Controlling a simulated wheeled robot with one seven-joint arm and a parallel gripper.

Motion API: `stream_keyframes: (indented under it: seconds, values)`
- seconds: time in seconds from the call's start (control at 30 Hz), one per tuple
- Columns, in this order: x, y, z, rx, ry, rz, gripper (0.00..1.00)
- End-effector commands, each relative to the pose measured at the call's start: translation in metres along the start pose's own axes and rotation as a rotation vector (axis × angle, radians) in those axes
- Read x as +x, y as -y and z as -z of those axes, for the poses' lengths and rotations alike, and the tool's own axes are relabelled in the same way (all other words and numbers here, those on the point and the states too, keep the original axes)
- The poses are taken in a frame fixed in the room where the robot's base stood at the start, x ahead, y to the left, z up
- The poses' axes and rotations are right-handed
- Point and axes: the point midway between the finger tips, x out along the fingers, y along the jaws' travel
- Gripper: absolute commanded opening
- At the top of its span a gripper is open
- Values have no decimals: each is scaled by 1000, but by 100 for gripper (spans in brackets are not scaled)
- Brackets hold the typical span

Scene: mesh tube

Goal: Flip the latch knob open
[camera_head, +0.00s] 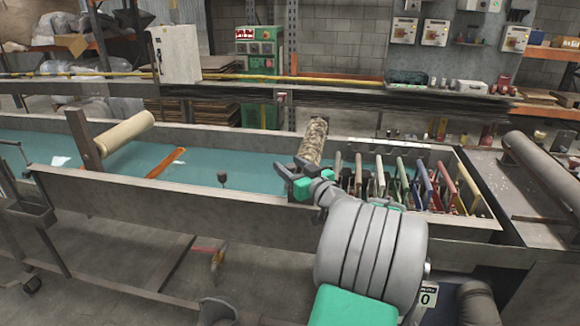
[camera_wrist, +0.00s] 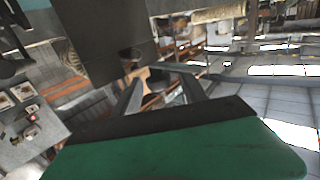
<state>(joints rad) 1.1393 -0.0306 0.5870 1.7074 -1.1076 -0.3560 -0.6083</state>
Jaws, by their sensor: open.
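My gripper (camera_head: 290,172) is open, over the near part of the trough, left of a row of coloured upright plates. No object shows between its fingers. In the wrist view the two grey fingers of my gripper (camera_wrist: 153,72) point up the picture. A small dark knob (camera_head: 222,177) on a short stem stands at the trough's near wall, left of my gripper and apart from it. I cannot tell for sure that it is the latch knob. A dark panel with a round dark spot fills the upper left of the wrist view, beyond the fingers; what it is stays unclear.
The long metal trough (camera_head: 120,194) has a blue-green bed. A speckled roll (camera_head: 312,142) lies just behind my gripper. Coloured plates (camera_head: 422,188) stand close on the right. A beige roller (camera_head: 125,133) and a brown post (camera_head: 84,145) are at left. The trough's middle is mostly clear.

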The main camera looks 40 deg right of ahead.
Motion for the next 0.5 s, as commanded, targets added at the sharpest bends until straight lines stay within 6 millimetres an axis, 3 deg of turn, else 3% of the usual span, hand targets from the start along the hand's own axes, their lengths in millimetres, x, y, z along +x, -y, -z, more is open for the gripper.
stream_keyframes:
  seconds: [0.23,0.5]
  values:
    - [-7,-1,-1,0,0,-2,50]
    - [-60,-2,-2,0,0,-5,50]
